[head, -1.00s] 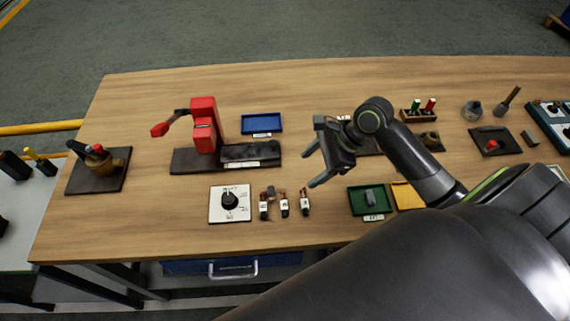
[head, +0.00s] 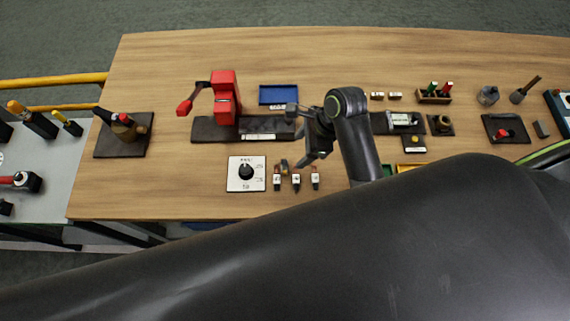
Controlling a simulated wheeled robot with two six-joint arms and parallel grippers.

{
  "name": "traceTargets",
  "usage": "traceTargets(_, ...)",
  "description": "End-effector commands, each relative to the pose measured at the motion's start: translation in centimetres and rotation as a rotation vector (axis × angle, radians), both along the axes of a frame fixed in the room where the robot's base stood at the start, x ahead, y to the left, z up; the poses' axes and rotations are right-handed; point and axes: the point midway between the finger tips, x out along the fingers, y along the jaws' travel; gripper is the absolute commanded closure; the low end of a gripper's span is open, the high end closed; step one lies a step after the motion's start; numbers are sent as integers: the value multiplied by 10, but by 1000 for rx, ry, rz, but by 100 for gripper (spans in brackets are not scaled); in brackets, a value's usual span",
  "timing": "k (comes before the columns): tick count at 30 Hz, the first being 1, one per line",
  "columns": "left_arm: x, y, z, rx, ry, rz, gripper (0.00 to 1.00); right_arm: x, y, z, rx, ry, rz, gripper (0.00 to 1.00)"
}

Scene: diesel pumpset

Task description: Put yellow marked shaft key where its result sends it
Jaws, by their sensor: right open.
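I cannot make out a yellow mark on any shaft key in the head view. Three small tagged pieces stand in a row near the front of the table: left (head: 277,181), middle (head: 296,181) and right (head: 315,180). A small dark grey piece (head: 284,166) sits just behind them. My right gripper (head: 298,136) is open, with nothing visible between its fingers, by the right end of the red press's dark base (head: 210,130). A green tray (head: 388,170) and a yellow tray (head: 408,167) are mostly hidden by my right arm. My left gripper is out of view.
The red press (head: 225,98) stands left of my right gripper, with a blue tray (head: 278,94) behind. A white dial panel (head: 246,174) lies in front. A small black pad with a yellow spot (head: 414,143) and a tool rack (head: 433,95) are at right.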

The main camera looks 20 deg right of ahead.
Motion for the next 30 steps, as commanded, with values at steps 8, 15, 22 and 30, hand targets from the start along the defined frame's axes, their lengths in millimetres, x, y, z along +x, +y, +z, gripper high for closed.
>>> traceTargets(8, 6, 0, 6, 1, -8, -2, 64, 4, 16, -39, 2, 2, 0, 35)
traceTargets(15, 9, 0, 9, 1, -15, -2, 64, 5, 19, -49, 0, 1, 0, 35)
traceTargets(22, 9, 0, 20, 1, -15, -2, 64, 4, 27, -73, 0, 4, 1, 35)
traceTargets(30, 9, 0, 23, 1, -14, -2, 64, 8, 35, -94, 1, 1, 0, 35)
